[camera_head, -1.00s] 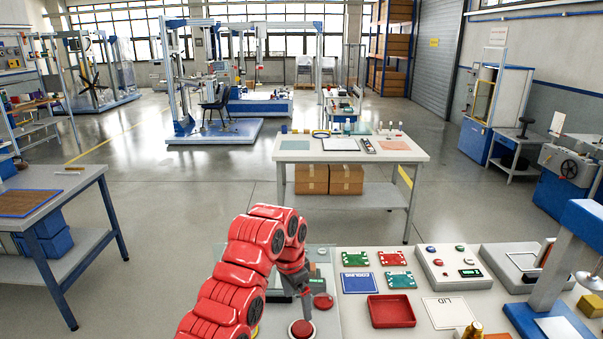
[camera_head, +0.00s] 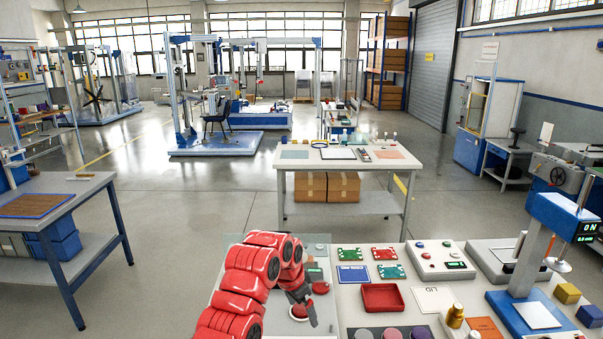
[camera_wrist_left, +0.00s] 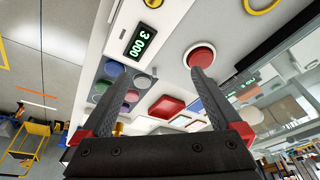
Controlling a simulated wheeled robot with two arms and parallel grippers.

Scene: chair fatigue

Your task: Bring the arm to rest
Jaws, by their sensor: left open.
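My red left arm (camera_head: 240,292) reaches in from the bottom over the near bench. My left gripper (camera_head: 306,304) is open and empty, its dark fingers over the bench beside a red push button (camera_head: 300,312). In the left wrist view the two fingers of the left gripper (camera_wrist_left: 160,84) stand wide apart with nothing between them. The red button (camera_wrist_left: 201,56) shows there just beyond one fingertip; I cannot tell whether they touch. My right gripper is not in view.
The bench holds a red tray (camera_head: 383,298), a blue card (camera_head: 353,274), green and red boards, a control box (camera_head: 440,260), brass weights (camera_head: 455,316), coloured discs (camera_head: 392,334) and a blue press stand (camera_head: 540,270). A white worktable (camera_head: 300,165) stands beyond open floor.

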